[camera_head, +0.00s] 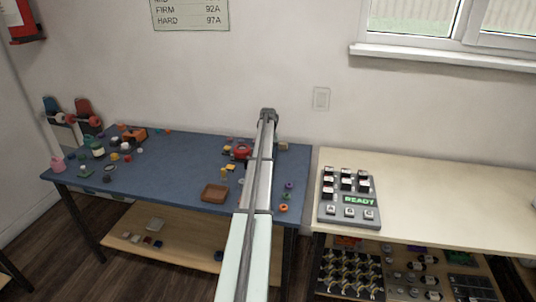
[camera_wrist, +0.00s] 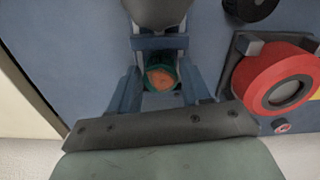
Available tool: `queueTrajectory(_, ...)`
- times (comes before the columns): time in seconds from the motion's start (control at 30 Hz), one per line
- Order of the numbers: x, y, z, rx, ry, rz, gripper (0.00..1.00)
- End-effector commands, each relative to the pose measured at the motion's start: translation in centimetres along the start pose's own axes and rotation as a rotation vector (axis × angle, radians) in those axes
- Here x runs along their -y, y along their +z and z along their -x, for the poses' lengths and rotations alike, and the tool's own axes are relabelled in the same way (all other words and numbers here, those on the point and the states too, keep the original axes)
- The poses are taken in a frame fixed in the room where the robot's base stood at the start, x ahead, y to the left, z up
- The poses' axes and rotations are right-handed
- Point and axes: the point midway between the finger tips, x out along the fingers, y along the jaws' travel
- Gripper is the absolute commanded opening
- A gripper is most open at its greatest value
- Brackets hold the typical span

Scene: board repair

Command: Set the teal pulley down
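In the wrist view, the teal pulley (camera_wrist: 149,64) is a small teal ring with an orange middle, partly covered by the blue-grey fingers. My gripper (camera_wrist: 161,76) has one finger on each side of it, and the fingers appear closed on it. Whether the pulley touches anything beneath it is unclear. In the head view, my arm reaches over the right part of the blue table (camera_head: 180,170), and its end hides the gripper and the pulley.
A red round part in a grey holder (camera_wrist: 276,82) stands close right of my gripper, with a black round part (camera_wrist: 250,8) above it. A brown tray (camera_head: 215,193) lies near the table's front edge. A keypad reading READY (camera_head: 348,198) sits on the pale bench at right.

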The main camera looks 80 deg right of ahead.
Motion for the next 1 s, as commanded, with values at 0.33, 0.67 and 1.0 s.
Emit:
queueTrajectory(0.33, 0.0, 0.0, 0.0, 0.0, 0.0, 0.0, 0.65)
queueTrajectory(0.67, 0.0, -0.1, 2.4, -0.002, 0.0, 0.0, 0.65)
queueTrajectory(1.0, 0.0, -0.1, 8.7, -0.002, 0.0, 0.0, 0.65)
